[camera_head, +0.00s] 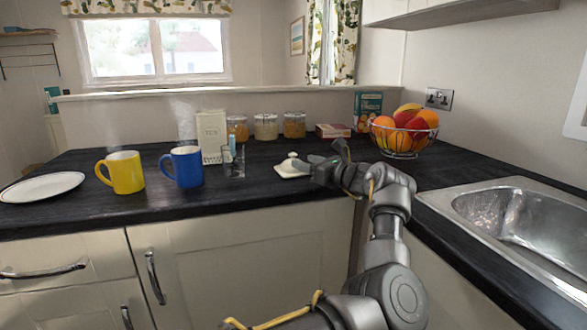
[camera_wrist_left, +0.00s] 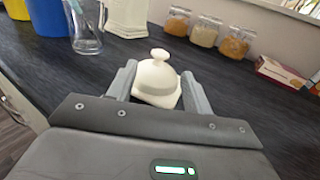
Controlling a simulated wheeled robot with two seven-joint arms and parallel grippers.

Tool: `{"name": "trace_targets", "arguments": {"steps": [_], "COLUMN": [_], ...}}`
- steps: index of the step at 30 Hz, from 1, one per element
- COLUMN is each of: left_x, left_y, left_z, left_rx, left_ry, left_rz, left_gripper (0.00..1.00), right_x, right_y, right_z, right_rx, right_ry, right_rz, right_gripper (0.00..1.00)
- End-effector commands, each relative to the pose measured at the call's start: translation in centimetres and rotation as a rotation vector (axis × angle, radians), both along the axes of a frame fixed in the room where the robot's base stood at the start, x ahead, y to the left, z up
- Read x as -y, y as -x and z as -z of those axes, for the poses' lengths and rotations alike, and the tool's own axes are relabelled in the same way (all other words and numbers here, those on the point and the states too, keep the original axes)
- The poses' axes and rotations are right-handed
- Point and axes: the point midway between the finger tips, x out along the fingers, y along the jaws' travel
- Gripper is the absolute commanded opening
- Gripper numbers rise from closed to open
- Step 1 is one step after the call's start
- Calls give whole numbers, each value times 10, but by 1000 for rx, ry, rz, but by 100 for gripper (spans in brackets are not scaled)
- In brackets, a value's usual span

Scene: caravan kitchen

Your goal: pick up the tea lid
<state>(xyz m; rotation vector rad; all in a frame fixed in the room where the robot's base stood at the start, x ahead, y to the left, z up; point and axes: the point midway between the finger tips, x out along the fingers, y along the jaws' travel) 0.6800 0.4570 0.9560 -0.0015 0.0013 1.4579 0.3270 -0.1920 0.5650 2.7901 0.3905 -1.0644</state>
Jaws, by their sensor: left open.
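The tea lid (camera_head: 291,170) is a cream-white square piece with a domed middle and a round knob. It lies knob up on the dark worktop, and it also shows in the left wrist view (camera_wrist_left: 158,84). My left gripper (camera_head: 310,165) is low over the worktop at the lid's right side. The cream tea canister (camera_head: 211,136) stands upright behind and left of the lid. My right gripper is not in view.
A glass (camera_head: 233,162), a blue mug (camera_head: 187,168) and a yellow mug (camera_head: 125,173) stand to the left. Several jars (camera_head: 265,127) and a small box (camera_head: 333,131) line the back. A fruit basket (camera_head: 403,143) and sink (camera_head: 520,222) are to the right.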

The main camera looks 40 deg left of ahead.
Motion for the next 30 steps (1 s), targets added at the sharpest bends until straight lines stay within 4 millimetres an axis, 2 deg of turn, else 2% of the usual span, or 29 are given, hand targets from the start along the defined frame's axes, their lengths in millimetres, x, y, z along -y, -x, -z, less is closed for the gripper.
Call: {"name": "trace_targets", "arguments": {"steps": [8,19,28,30], "left_x": [-8,-56,-60,-60], "left_y": [0,-6,-6,-6], "left_z": [0,0,0,0], "left_rx": [0,-1,0,0], "left_ry": [-2,-3,-1,-1], "left_rz": [-2,-3,0,-1], "left_gripper": [50,50,50,41], "right_x": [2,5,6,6], "right_y": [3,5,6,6], "right_z": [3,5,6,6], "right_rx": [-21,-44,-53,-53], "right_ry": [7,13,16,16], "right_rz": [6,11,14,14], "right_gripper": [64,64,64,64]}}
